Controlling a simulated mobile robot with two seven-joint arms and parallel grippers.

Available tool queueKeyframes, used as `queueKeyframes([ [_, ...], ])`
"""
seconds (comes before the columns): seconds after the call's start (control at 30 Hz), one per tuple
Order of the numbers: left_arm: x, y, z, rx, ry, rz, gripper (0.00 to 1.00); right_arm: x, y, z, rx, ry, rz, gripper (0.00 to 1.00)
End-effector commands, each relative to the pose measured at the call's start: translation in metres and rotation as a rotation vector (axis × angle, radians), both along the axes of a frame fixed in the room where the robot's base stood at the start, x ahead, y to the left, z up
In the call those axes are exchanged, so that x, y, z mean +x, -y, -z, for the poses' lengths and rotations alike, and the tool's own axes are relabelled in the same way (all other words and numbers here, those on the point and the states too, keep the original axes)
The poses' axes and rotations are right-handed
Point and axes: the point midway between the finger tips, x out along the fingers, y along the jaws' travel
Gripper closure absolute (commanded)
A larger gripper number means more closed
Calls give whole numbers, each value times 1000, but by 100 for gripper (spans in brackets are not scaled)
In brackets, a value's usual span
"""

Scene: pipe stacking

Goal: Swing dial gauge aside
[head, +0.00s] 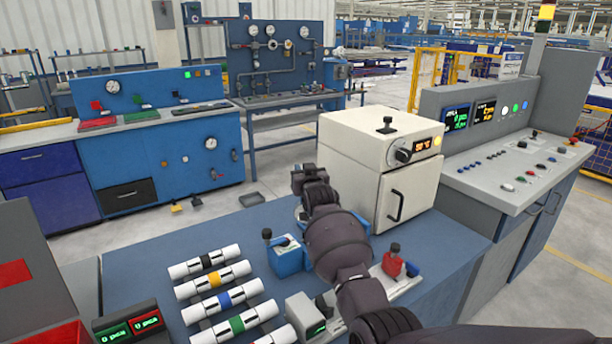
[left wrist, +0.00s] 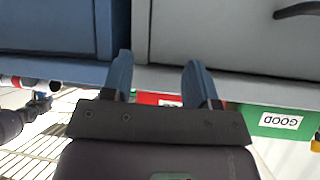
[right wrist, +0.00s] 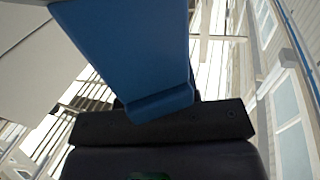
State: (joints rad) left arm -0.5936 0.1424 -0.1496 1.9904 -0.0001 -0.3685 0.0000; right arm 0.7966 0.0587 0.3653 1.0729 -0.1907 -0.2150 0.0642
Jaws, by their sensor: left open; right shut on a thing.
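My right arm reaches in from the lower right of the head view, and my right gripper (head: 304,178) is beside the cream oven, above the blue bench. In the right wrist view a broad blue part (right wrist: 135,55) fills the jaws and hides the fingers; the gripper is shut on it. Whether this part belongs to the dial gauge cannot be told. A pale and blue piece shows partly behind my arm in the head view; no gauge face is clear there. My left gripper (left wrist: 158,75) is open and empty in the left wrist view, outside the head view.
White pipes with coloured bands (head: 212,289) lie on the bench (head: 150,252). A blue block with a black knob (head: 285,258) stands close to my right arm. A green GOOD bin (left wrist: 280,121) is below my left gripper.

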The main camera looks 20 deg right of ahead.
Motion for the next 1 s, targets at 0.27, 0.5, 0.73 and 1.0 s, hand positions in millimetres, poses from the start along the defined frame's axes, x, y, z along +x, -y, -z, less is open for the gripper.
queueKeyframes([
  [0.27,-1,0,2,0,-3,0,46,3,-3,-5,0,7,2,100],
  [0.5,-7,-1,5,0,-14,-4,46,3,-3,-3,0,4,1,100],
  [0.73,-8,-1,6,0,-17,-4,46,3,-4,-2,2,1,1,53],
  [1.0,-5,-1,5,0,-11,-2,46,2,-3,1,1,-2,2,46],
])
